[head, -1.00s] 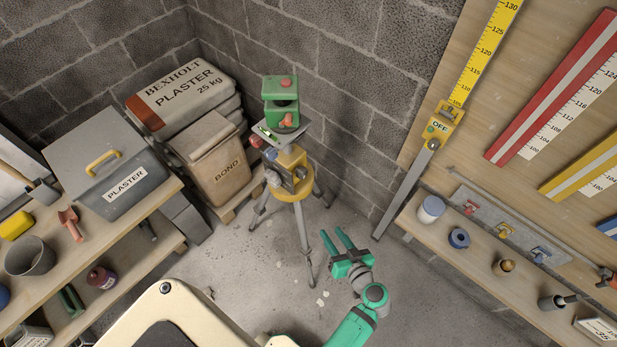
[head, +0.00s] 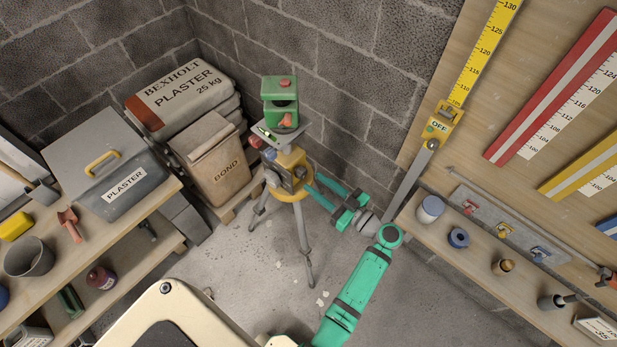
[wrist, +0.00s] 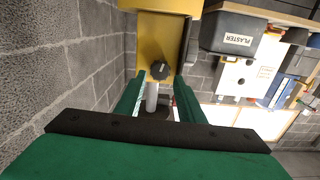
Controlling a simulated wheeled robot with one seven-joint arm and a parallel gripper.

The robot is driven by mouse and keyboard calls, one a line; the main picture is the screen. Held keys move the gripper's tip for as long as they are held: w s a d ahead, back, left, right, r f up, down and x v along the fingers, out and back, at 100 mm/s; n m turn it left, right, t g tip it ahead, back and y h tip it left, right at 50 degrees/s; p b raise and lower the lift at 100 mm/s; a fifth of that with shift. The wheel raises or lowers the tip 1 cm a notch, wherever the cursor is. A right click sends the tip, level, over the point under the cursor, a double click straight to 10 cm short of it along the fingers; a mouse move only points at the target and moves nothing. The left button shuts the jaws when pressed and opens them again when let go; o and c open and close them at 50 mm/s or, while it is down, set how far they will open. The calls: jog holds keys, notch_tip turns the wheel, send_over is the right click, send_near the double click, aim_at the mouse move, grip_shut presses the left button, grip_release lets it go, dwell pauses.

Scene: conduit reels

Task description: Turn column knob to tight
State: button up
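The tripod (head: 303,228) stands on the floor with a yellow head (head: 291,160) and a grey centre post. In the wrist view a dark round knob (wrist: 159,70) sits on the yellow housing (wrist: 151,37), straight ahead of my gripper, with a pale grey rod below it. My gripper (head: 313,186) is at the right side of the yellow head, fingers pointing at it. In the wrist view its green fingers (wrist: 160,82) are apart, one on each side of the knob in the picture. I see no clear contact. Any tight marking is too small to read.
A green laser-like device (head: 281,103) sits on the plate above the yellow head. The block wall is close behind. A shelf (head: 470,258) with cups stands at the right, and a bench (head: 165,205) with a plaster box at the left. The floor in front is mostly clear.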

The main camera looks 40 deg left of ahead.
aim_at(304, 175)
jog(key=a, duration=0.3)
jog(key=shift+w+a, duration=0.2)
jog(key=shift+a, duration=0.2)
jog(key=shift+s+a, duration=0.15)
jog(key=shift+a, duration=0.15)
jog(key=c, duration=0.8)
jog(key=shift+d, duration=0.1)
